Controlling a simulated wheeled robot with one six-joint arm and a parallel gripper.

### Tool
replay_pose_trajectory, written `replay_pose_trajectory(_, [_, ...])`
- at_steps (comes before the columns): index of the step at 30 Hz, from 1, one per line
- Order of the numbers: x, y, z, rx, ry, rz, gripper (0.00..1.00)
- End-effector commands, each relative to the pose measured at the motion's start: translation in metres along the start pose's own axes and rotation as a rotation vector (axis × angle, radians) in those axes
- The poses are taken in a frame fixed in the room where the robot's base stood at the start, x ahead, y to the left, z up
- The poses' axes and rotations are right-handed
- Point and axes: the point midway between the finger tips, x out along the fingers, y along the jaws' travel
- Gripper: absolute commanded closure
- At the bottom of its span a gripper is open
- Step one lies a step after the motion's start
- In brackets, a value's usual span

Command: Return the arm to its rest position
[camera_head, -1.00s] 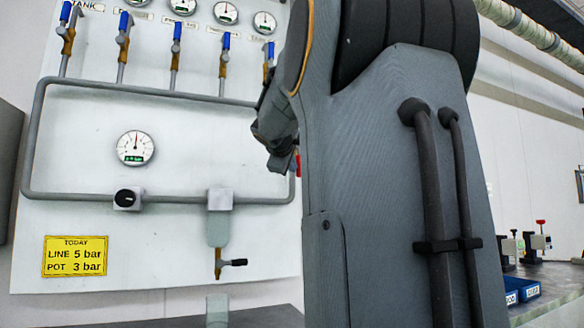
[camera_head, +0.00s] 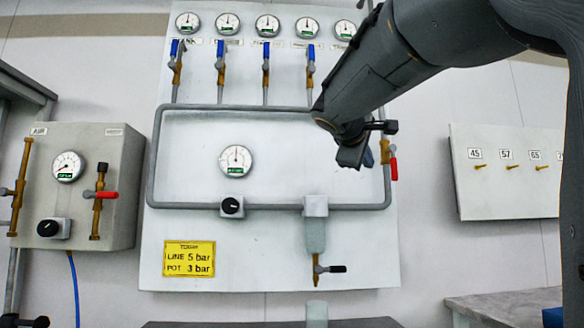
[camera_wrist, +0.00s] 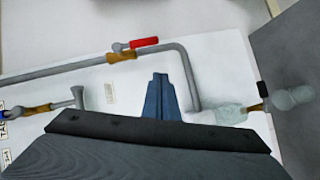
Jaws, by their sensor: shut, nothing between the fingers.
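My arm reaches in from the upper right of the head view, in front of the white pipe panel (camera_head: 270,265). Its dark end is at the right part of the pipe loop, near the red-handled valve (camera_head: 390,160). In the wrist view my gripper (camera_wrist: 160,80) shows as two blue-grey fingers close together, shut and empty. They lie in front of the panel, left of the bent pipe (camera_wrist: 188,75). The red valve handle (camera_wrist: 143,42) shows above them. No contact with the panel can be made out.
A grey box with a gauge (camera_head: 110,190) hangs left of the panel. A board with numbered hooks (camera_head: 500,200) is on the right wall. A yellow sign (camera_head: 189,259) is on the panel. A glass cup and brass tap (camera_head: 316,268) hang below the pipe. A bench top (camera_head: 500,305) is low right.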

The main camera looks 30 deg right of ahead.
Motion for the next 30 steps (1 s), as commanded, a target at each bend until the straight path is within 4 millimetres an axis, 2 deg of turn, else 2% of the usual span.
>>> replay_pose_trajectory(12, [0.000, -0.001, -0.001, 0.000, 0.001, -0.002, 1.00])
replay_pose_trajectory(14, [0.000, -0.007, -0.003, 0.002, 0.004, -0.013, 1.00])
replay_pose_trajectory(16, [0.000, -0.025, -0.008, 0.008, 0.013, -0.046, 1.00])
replay_pose_trajectory(17, [-0.001, -0.036, -0.011, 0.013, 0.019, -0.067, 1.00])
replay_pose_trajectory(20, [-0.006, -0.089, -0.026, 0.034, 0.039, -0.168, 1.00])
replay_pose_trajectory(23, [-0.019, -0.155, -0.040, 0.057, 0.057, -0.297, 1.00])
replay_pose_trajectory(24, [-0.027, -0.182, -0.045, 0.065, 0.062, -0.349, 1.00])
replay_pose_trajectory(26, [-0.039, -0.222, -0.051, 0.076, 0.065, -0.427, 1.00])
replay_pose_trajectory(30, [-0.077, -0.311, -0.056, 0.091, 0.056, -0.608, 1.00])
